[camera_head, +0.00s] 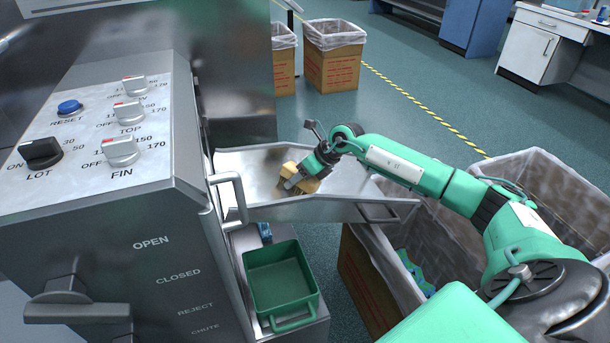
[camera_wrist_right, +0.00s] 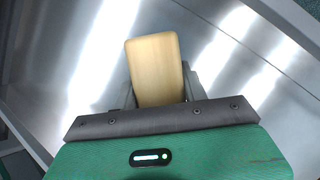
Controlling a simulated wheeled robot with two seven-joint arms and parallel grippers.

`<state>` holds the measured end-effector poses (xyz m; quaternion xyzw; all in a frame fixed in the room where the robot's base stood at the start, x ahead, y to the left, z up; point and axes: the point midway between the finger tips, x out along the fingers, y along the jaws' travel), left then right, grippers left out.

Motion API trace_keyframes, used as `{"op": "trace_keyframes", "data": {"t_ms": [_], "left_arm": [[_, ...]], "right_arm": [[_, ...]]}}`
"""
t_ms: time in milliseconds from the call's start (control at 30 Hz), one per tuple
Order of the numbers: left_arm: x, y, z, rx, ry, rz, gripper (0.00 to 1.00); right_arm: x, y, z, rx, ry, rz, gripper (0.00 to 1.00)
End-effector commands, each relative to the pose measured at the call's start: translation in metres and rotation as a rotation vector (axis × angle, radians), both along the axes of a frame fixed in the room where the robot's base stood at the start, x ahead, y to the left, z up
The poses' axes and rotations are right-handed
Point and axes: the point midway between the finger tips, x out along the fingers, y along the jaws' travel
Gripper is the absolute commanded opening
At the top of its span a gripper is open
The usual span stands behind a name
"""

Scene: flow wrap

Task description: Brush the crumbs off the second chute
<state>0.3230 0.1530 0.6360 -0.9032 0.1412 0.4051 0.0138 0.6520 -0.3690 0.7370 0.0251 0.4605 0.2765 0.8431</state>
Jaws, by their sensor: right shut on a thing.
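A shiny metal chute (camera_head: 248,165) slopes from the machine's side toward the right. It is the only chute I clearly see, and I cannot tell its number. My right gripper (camera_head: 292,182) is over the chute, shut on a brush with a tan wooden block (camera_head: 311,184). The block (camera_wrist_right: 155,68) also shows between the jaws in the right wrist view, above bare metal. The brush's bristles are hidden or too small to make out. I cannot make out crumbs on the chute in either view. My left gripper is not in view.
A green bin (camera_head: 283,258) with a handle stands below the chute. A lined box (camera_head: 375,285) holding some blue-green packs sits under the chute's right end. The control panel (camera_head: 95,130) with knobs is at left. A bar handle (camera_head: 233,195) sticks out beside the chute.

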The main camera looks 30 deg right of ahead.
Motion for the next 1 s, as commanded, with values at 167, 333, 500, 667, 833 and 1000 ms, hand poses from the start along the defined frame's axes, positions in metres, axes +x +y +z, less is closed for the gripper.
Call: {"op": "trace_keyframes", "data": {"t_ms": [167,333,500,667,833,1000], "left_arm": [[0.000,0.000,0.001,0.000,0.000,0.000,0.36],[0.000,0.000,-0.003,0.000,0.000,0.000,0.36],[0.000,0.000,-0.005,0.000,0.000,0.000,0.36],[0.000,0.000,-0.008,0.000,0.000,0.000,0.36],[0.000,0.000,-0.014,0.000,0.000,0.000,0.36],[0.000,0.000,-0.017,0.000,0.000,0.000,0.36]], "right_arm": [[0.003,0.004,0.001,0.000,0.000,0.000,0.25],[0.013,0.001,0.000,0.000,-0.001,0.000,0.25],[0.019,-0.001,0.000,0.000,0.000,0.000,0.25],[0.017,-0.009,-0.004,-0.002,0.002,-0.001,0.25],[0.014,-0.023,-0.010,-0.002,0.002,-0.002,0.25],[0.011,-0.032,-0.012,-0.001,0.001,0.000,0.25]]}}
